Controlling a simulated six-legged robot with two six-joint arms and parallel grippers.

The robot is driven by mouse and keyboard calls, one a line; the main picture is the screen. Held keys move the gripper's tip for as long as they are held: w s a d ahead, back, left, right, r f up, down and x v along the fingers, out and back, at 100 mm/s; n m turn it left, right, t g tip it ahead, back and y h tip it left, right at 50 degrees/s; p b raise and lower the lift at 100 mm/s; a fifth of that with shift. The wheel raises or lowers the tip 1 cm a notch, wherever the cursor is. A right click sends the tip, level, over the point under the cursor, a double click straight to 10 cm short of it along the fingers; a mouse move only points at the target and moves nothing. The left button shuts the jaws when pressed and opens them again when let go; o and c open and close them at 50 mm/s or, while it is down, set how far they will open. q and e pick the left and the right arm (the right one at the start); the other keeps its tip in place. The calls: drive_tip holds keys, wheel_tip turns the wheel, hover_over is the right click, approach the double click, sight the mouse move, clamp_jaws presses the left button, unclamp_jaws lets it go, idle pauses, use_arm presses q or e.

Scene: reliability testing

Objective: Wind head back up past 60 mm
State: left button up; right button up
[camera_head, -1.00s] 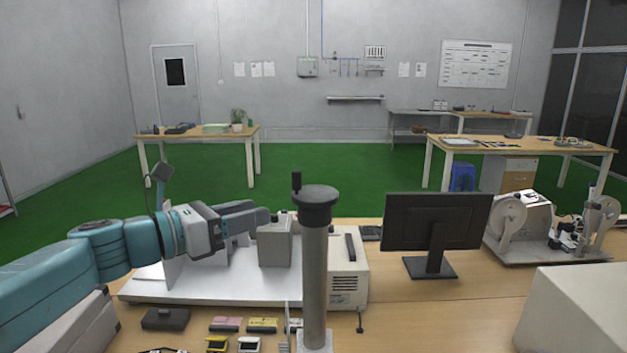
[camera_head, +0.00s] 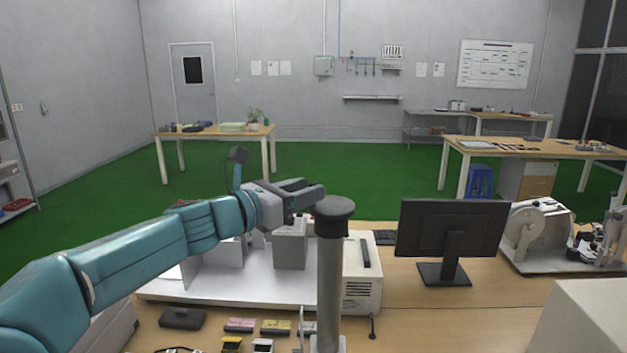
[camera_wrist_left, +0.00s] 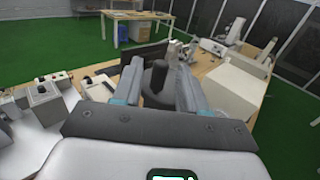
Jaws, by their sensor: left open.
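A grey upright column (camera_head: 330,275) stands in the foreground of the head view, with a dark round cap (camera_head: 336,206) on top. A short black upright knob (camera_wrist_left: 153,85) stands on this cap in the left wrist view; in the head view my fingers appear to cover it. My left gripper (camera_head: 312,190) is open, with its fingers at the cap's left edge. In the left wrist view its two fingers (camera_wrist_left: 160,72) lie on either side of the knob. I cannot tell whether they touch it. No millimetre readout is legible. My right gripper is not in view.
Behind the column are a white base plate (camera_head: 225,287) with grey blocks (camera_head: 290,247) and a white box (camera_head: 362,288). A black monitor (camera_head: 452,230) stands to the right. Small coloured blocks (camera_head: 275,327) and a dark box (camera_head: 183,318) lie at the front left.

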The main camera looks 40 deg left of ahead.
use_arm(q)
drive_tip(key=shift+x, duration=1.2)
drive_tip(key=shift+w+d, duration=0.1)
drive_tip(key=shift+w, duration=0.05)
clamp_jaws()
